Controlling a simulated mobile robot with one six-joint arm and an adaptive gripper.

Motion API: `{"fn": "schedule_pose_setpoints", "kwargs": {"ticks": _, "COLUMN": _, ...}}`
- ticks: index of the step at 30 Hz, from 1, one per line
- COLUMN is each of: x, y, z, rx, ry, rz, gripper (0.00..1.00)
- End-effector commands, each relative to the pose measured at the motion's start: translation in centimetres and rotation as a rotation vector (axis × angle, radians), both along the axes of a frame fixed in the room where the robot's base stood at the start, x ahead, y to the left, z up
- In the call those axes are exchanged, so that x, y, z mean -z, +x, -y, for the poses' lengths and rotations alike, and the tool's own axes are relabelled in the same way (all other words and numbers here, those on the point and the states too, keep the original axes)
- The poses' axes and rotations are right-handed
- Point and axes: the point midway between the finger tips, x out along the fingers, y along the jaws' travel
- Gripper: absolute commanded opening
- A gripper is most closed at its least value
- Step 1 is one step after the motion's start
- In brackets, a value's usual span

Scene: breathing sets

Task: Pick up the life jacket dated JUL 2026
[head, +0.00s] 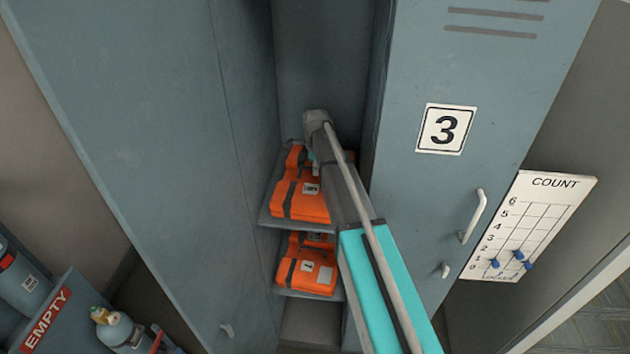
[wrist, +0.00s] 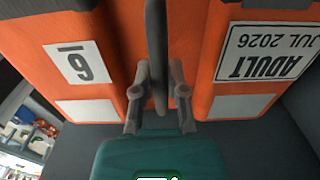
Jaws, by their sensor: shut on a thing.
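An orange life jacket with a white label reading ADULT JUL 2026 (wrist: 262,52) fills the wrist view, its text upside down.
The locker door marked 3 (head: 447,129) stands to the right of my arm, and a grey-blue panel stands close on the left. A COUNT board (head: 527,225) hangs at right. A bin marked EMPTY (head: 47,318) with cylinders is at lower left.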

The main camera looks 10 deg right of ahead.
Motion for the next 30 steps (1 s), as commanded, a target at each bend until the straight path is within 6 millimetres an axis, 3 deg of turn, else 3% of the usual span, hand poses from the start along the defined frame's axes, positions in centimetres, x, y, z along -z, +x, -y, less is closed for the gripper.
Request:
{"fn": "schedule_pose_setpoints", "kwargs": {"ticks": 14, "x": -0.9, "y": -0.3, "z": -0.1, "rx": 0.000, "ry": 0.000, "rz": 0.000, "gripper": 0.00}}
{"fn": "schedule_pose_setpoints", "kwargs": {"ticks": 30, "x": -5.6, "y": -0.4, "z": -0.1, "rx": 0.001, "ry": 0.000, "rz": 0.000, "gripper": 0.00}}
